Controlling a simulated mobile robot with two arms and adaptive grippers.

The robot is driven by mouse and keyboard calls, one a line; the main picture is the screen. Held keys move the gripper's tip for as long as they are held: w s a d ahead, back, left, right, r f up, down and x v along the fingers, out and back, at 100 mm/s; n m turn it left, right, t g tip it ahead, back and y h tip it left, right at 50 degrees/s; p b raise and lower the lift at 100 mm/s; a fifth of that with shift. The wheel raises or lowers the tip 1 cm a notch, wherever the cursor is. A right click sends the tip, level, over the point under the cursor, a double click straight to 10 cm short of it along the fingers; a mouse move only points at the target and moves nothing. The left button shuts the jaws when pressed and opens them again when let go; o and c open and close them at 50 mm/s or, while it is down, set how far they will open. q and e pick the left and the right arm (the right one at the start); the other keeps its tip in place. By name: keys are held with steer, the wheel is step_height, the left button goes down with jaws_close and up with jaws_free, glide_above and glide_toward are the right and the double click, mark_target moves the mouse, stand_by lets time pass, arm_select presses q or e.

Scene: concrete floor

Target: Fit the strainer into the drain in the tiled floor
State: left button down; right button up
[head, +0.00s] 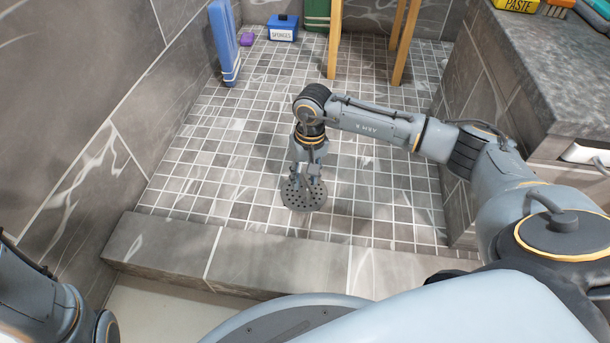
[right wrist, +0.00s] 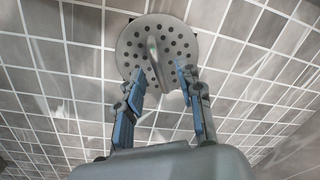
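The strainer is a grey round disc with many dark holes and a raised handle in its middle. It shows at floor level in the head view (head: 303,196) and large in the right wrist view (right wrist: 130,48). My right gripper (head: 307,178) points down over it. In the right wrist view its two fingers (right wrist: 162,77) stand apart on either side of the handle, with gaps showing, so it looks open. The drain is not clearly visible; small dark patches show at the disc's rim. My left arm (head: 50,305) shows at the lower left, its gripper out of view.
A tiled curb (head: 250,262) runs across the front of the tiled floor (head: 215,165). A blue upright object (head: 224,40), a purple block (head: 247,39), a blue sponge box (head: 283,28) and a wooden-legged stool (head: 335,40) stand behind. A stone-topped counter (head: 545,75) is at right.

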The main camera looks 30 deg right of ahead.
step_height(320, 180, up, 12)
steer(key=d, duration=0.1)
stand_by(1.0)
